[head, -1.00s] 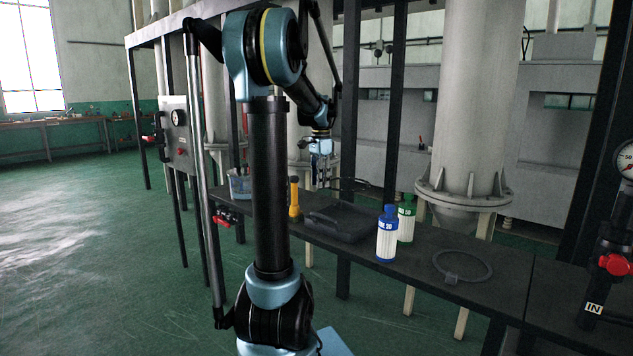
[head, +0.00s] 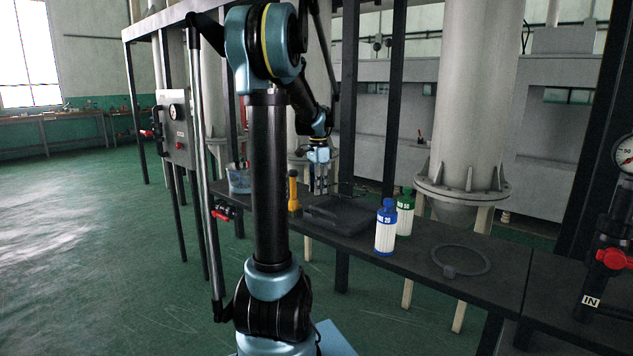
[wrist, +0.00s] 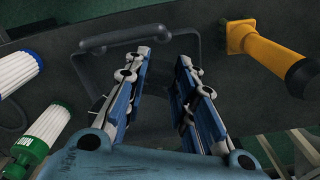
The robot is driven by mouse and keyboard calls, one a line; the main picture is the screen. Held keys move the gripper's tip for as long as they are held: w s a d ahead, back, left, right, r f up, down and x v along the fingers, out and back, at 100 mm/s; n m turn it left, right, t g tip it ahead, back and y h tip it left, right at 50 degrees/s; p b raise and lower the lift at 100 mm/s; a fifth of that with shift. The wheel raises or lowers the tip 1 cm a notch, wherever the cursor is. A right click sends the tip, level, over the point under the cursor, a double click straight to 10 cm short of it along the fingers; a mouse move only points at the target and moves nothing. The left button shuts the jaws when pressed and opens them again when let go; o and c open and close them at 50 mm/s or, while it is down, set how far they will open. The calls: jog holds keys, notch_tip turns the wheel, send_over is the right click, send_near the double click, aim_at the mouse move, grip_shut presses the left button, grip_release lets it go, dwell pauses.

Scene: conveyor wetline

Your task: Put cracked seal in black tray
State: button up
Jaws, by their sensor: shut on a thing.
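The black tray (head: 345,222) lies on the dark bench, and its rounded rim (wrist: 135,39) shows beyond the fingers in the wrist view. My gripper (head: 319,191) points down at the tray's back left part, low over it. It is shut on the cracked seal, a thin dark ring that is hard to make out against the dark tray and bench. I cannot see the crack or tell whether the seal touches the tray. The fingers (wrist: 165,62) stay some way apart in the wrist view.
A yellow-handled brush (head: 293,191) stands left of the tray, with a clear tub (head: 239,179) behind it. A blue-capped bottle (head: 386,232) and a green-capped bottle (head: 405,214) stand to the right. Another dark ring with a tag (head: 484,262) lies further right on the bench.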

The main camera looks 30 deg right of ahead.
jog(key=shift+f, duration=4.35)
jog(key=shift+s+f, duration=0.15)
jog(key=shift+f, duration=0.2)
grip_shut()
jog(key=shift+s+a, duration=0.1)
jog(key=shift+s, duration=0.1)
jog(key=shift+t, duration=0.3)
jog(key=shift+w+d+f, duration=0.1)
jog(key=shift+w+d, duration=0.1)
jog(key=shift+w, duration=0.15)
